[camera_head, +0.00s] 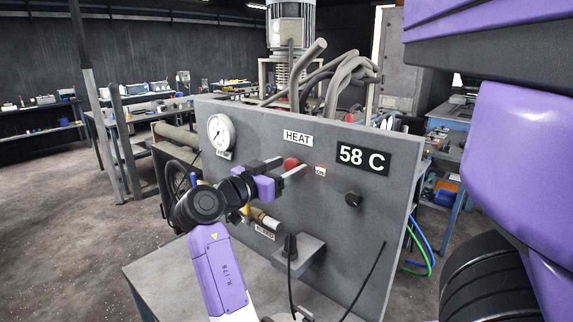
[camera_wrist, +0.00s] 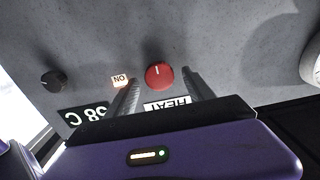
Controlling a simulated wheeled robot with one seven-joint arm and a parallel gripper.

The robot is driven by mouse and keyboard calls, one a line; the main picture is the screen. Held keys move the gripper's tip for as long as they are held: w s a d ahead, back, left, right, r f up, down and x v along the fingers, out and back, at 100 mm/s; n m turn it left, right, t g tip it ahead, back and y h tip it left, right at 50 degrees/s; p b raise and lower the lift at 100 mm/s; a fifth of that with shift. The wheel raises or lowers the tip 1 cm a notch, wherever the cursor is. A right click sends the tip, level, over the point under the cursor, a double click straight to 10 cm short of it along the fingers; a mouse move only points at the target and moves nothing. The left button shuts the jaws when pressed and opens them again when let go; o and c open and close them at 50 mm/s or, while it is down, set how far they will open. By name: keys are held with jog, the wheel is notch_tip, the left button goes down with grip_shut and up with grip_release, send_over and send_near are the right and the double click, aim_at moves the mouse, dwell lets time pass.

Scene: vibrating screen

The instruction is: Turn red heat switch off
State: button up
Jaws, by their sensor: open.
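The red heat switch (camera_head: 291,163) is a round knob on the upright grey panel, under the HEAT label (camera_head: 298,137). In the wrist view the red knob (camera_wrist: 159,75) shows a white mark, and the picture there is upside down. An ON label (camera_head: 320,171) sits to the right of the knob; it looks lit in the wrist view (camera_wrist: 121,80). My gripper (camera_head: 281,169) is open in front of the panel. In the wrist view its two fingers (camera_wrist: 161,88) lie on either side of the knob, with gaps; I cannot tell how far they are from the panel.
The panel (camera_head: 255,135) also bears a round gauge (camera_head: 221,132), a 58 C display (camera_head: 363,157) and a black knob (camera_head: 353,198). Below are a brass valve fitting (camera_head: 262,218) and a grey box with a black plug (camera_head: 290,246). Hoses run behind the panel.

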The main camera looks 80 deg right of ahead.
grip_shut()
dwell(0.3)
jog(key=shift+f+b, duration=0.2)
jog(key=shift+b, duration=0.55)
jog(key=shift+f+m+b, duration=0.15)
jog(key=shift+m+b, duration=0.55)
jog(key=shift+b, duration=0.55)
jog(key=m+b, duration=0.5)
jog(key=b, duration=0.3)
jog(key=m+b, duration=0.6)
jog(key=b, duration=0.2)
jog(key=m+b, duration=0.5)
jog(key=b, duration=0.3)
jog(key=shift+s, duration=0.25)
jog(key=shift+m, duration=0.4)
